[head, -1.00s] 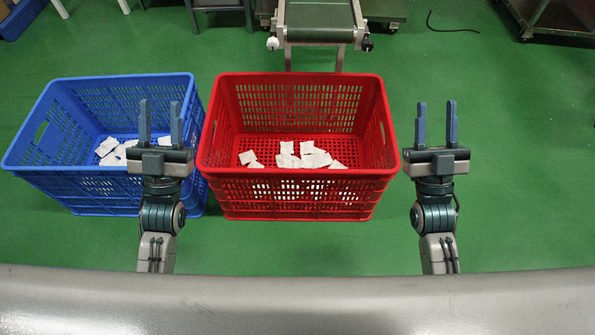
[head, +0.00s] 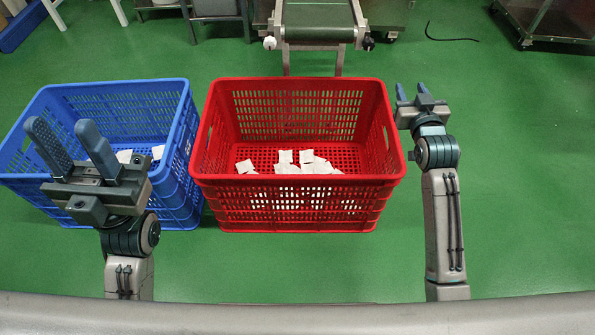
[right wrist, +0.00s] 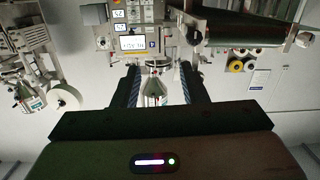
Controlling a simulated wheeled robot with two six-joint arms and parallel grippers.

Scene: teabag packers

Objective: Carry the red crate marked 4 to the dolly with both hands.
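The red crate (head: 297,205) stands upright on the green floor in the middle of the head view, with several white teabags (head: 290,163) on its bottom. No number can be read on it. My left gripper (head: 66,140) is open and empty, left of the red crate and in front of the blue crate, which it partly covers. My right gripper (head: 409,92) is open, just right of the red crate's right wall, apart from it. In the right wrist view its two fingers (right wrist: 160,88) stand apart with nothing between them. The dolly cannot be made out for certain.
A blue crate (head: 175,205) with teabags stands close against the red crate's left side. A conveyor end (head: 318,22) is behind the red crate. A wheeled cart (head: 545,20) stands at the back right. The floor on the right is clear.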

